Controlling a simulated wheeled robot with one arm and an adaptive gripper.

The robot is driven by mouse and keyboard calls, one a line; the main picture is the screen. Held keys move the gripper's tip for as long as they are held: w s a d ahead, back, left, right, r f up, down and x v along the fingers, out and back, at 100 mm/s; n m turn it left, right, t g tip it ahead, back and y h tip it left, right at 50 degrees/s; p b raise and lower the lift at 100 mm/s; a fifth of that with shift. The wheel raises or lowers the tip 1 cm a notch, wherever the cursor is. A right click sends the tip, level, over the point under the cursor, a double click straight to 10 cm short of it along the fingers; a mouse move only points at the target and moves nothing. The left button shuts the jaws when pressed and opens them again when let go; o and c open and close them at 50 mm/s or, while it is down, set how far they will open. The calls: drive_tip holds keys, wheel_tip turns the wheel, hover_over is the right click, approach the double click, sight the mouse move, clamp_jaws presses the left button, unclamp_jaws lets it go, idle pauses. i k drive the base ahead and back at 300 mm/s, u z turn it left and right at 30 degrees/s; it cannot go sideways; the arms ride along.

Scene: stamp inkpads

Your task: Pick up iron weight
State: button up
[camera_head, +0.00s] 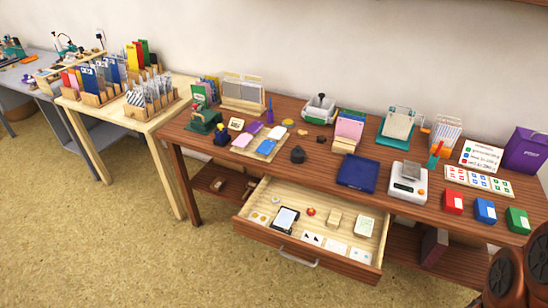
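A small dark grey, knob-topped object (298,155) that looks like the iron weight stands on the brown wooden table (335,172), near its middle. It sits to the right of a tray of coloured pads and left of a dark blue tray. Nothing touches it. My gripper is not in view; only brown rounded parts, likely of my own arm, show at the lower right corner.
An open drawer (262,231) with small items juts out below the table's front. The blue tray (358,173), pad tray (262,150), white scale (408,183) and card holder (349,130) stand around the weight. A lighter table (160,115) is at left; the floor in front is clear.

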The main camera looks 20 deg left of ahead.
sight(297, 154)
drive_tip(key=u, duration=1.55)
drive_tip(key=i, duration=1)
